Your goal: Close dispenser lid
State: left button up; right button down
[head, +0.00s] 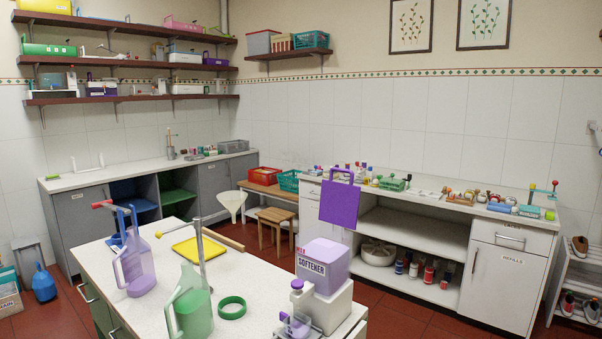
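A dispenser stands at the front right corner of the near counter. It has a white body (325,306) and a lilac block (322,267) on top labelled SOFTENER. A smaller white part with a purple cap (297,284) stands at its left, and a small lilac piece (295,325) is in front, partly cut off by the frame edge. I cannot tell which part is the lid or how far open it is. Neither of my grippers is in view.
The near counter (265,260) also holds a lilac jug (135,268), a green jug (190,308), a green ring (232,307), a yellow tray (197,246) and a metal post. Its middle right is clear. A wooden stool (276,226) stands beyond, with red floor around.

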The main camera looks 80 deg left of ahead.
aim_at(340, 201)
jog(key=i+u, duration=0.15)
jog(key=u, duration=0.35)
jog(key=i+u, duration=0.2)
jog(key=u, duration=0.25)
jog(key=i+u, duration=0.2)
jog(key=u, duration=0.3)
jog(key=i+l+u, duration=0.15)
jog(key=u, duration=0.35)
